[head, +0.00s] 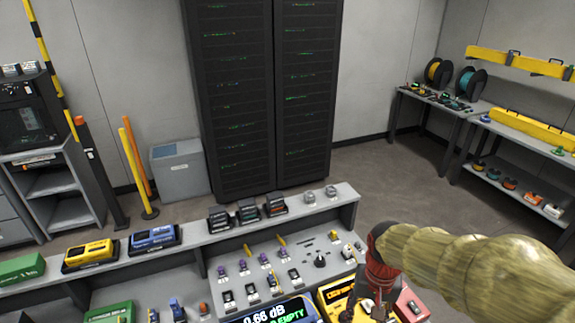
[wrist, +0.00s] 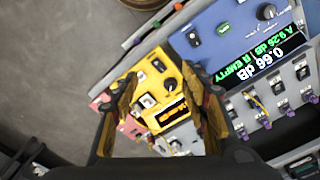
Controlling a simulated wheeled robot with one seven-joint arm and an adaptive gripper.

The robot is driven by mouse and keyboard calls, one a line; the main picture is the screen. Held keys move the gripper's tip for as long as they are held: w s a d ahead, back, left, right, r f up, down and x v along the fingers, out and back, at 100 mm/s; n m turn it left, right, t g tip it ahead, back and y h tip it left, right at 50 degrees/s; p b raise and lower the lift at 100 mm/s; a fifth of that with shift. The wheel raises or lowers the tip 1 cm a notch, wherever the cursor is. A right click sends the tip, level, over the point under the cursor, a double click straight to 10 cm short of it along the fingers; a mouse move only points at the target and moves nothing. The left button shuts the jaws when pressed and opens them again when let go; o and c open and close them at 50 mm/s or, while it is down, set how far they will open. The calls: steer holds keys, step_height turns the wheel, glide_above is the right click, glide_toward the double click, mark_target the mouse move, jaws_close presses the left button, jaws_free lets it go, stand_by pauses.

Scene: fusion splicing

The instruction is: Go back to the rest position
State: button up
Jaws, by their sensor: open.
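My gripper (head: 372,303) is at the lower right of the head view, at the end of my arm, above the front right of the workbench. In the wrist view its two dark fingers with worn yellowish pads (wrist: 168,112) stand apart with nothing held between them. A yellow device (wrist: 157,87) with a black knob and small orange display lies beyond the fingers; it also shows in the head view (head: 334,294), partly hidden by my gripper. A blue device (wrist: 232,40) beside it has a screen reading 0.66 dB; its screen shows in the head view (head: 272,314).
The grey workbench (head: 345,212) carries a raised shelf with several small devices and a panel of connectors (head: 262,262). A red device (head: 411,305) is right of my gripper. A black server rack (head: 265,95) stands behind. Open floor (head: 385,185) lies toward the right-hand tables (head: 458,112).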

steer(key=s+r+n+t+b, duration=0.2)
steer(key=s+r+t, duration=0.3)
steer(key=s+r, duration=0.5)
step_height(320, 180, up, 2)
steer(key=shift+s+r+n+b, duration=0.2)
steer(key=shift+s+n+b, duration=0.1)
steer(key=shift+n, duration=0.1)
steer(key=shift+c, duration=0.9)
stand_by(0.5)
